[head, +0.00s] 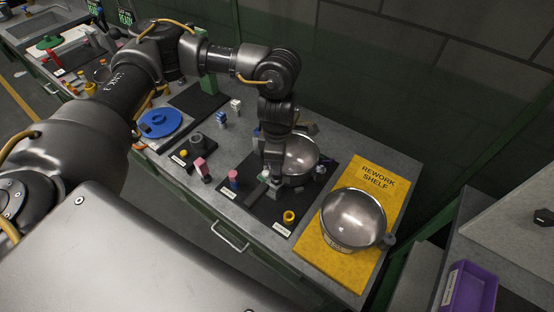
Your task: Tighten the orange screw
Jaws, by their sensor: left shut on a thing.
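My left gripper (272,184) points down at the near edge of a steel pot (301,156) on a black mat (262,209). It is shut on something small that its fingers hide. A dark handle-like bar (256,194) lies just left of the fingertips. I cannot make out an orange screw; it may be hidden by the gripper. A yellow-orange ring-shaped part (289,217) stands apart on the mat's near right corner. My right gripper is not in view.
A second steel pot (352,218) sits on the yellow rework shelf mat (312,245). A purple bin (470,287) is at lower right.

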